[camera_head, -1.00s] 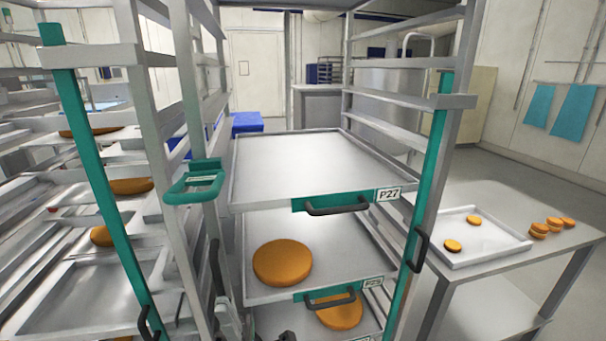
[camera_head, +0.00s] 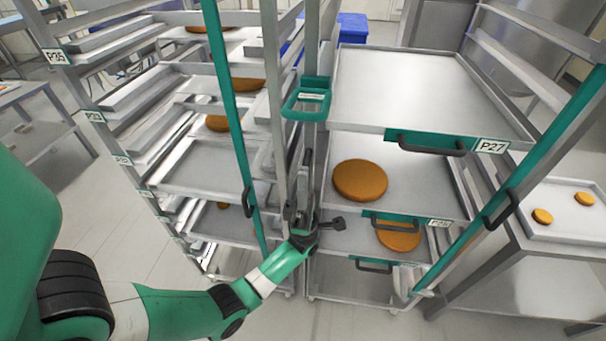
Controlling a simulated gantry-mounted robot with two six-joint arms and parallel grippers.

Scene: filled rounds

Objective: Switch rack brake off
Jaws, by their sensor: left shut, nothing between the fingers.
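The rack (camera_head: 275,60) with green-edged posts stands in the middle of the head view and holds trays. A green loop-shaped fitting (camera_head: 307,100) sticks out from its left post, above a dark upright handle (camera_head: 308,160). I cannot tell which part is the brake. My left gripper (camera_head: 307,212) is in front of the rack's left post, below the green loop and apart from it. It is shut and empty. Its fingers are small and dark against the post, so I cannot tell whether they touch it. My right gripper is not in view.
The upper tray (camera_head: 400,95), labelled P27, is empty; a lower tray (camera_head: 440,190) carries an orange round (camera_head: 360,180). A second rack (camera_head: 225,90) stands close on the left. A steel table (camera_head: 550,265) stands at the right. Open floor (camera_head: 110,225) lies at the left.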

